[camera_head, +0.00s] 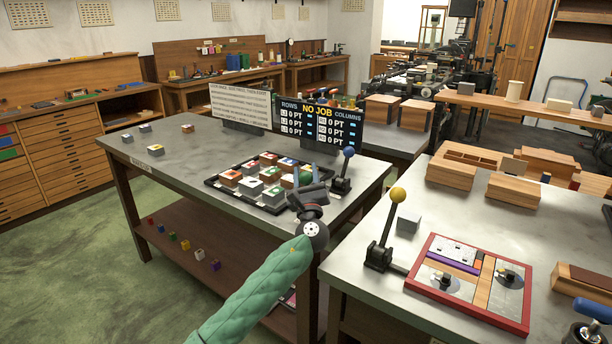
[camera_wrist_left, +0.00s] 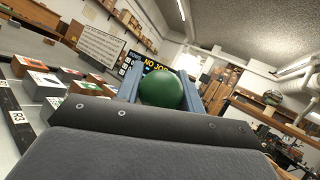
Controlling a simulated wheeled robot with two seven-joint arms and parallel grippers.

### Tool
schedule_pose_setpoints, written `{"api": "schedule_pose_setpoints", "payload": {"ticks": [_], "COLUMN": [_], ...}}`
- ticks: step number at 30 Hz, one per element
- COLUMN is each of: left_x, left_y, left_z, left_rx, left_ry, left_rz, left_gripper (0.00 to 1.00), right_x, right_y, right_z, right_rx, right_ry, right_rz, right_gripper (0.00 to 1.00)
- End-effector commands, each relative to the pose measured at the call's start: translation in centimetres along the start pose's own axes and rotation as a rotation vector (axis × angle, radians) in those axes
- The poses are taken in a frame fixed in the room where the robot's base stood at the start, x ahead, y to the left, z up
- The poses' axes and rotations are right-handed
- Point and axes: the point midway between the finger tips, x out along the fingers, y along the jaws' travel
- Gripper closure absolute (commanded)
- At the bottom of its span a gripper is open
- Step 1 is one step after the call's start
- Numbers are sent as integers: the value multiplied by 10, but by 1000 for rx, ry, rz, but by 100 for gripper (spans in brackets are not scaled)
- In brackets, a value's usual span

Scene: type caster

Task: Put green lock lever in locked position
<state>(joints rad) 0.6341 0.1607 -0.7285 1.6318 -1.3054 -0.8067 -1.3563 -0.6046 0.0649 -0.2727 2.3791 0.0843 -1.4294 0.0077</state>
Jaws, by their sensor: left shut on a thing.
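The green lock lever shows its round green knob (camera_wrist_left: 161,90) between the two fingers of my left gripper (camera_wrist_left: 160,78) in the left wrist view. The fingers are shut on the knob, one on each side. In the head view my left gripper (camera_head: 306,174) is at the right front corner of the tile tray, with a bit of the green knob (camera_head: 305,178) showing between its fingers. The lever's shaft and base are hidden behind the gripper. My right gripper is not in view.
A blue-knobbed lever (camera_head: 348,153) stands just right of my gripper. The tray (camera_head: 212,181) holds several letter blocks. A "NO JOB" display (camera_head: 318,122) stands behind. A yellow-knobbed lever (camera_head: 398,195) and a red-framed board (camera_head: 433,293) are on the nearer right table.

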Motion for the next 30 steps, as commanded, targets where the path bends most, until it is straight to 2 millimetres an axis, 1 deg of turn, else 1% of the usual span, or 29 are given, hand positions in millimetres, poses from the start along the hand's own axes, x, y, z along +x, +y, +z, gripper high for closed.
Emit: {"api": "schedule_pose_setpoints", "payload": {"ticks": [3,4,6,7,14,17,21,23,25,30], "left_x": [-1,-1,-1,-1,0,-4,-18,-25,-38,-67], "left_y": [0,0,0,0,0,0,1,-1,-3,-9], "left_z": [-2,-2,-2,-2,-1,-2,-4,2,8,24], "left_rx": [1,1,1,1,0,0,-2,-2,-2,-2], "left_ry": [3,2,2,2,1,2,3,2,3,2], "left_rz": [0,0,0,0,0,0,0,0,1,0], "left_gripper": [100,58,45,41,41,41,41,41,41,41], "right_x": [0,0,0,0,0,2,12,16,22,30], "right_y": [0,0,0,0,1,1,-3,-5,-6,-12], "right_z": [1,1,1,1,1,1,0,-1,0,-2], "right_rx": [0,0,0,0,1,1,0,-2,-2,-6], "right_ry": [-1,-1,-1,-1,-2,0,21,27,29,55], "right_rz": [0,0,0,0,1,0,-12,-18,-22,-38], "right_gripper": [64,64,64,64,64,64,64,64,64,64]}}
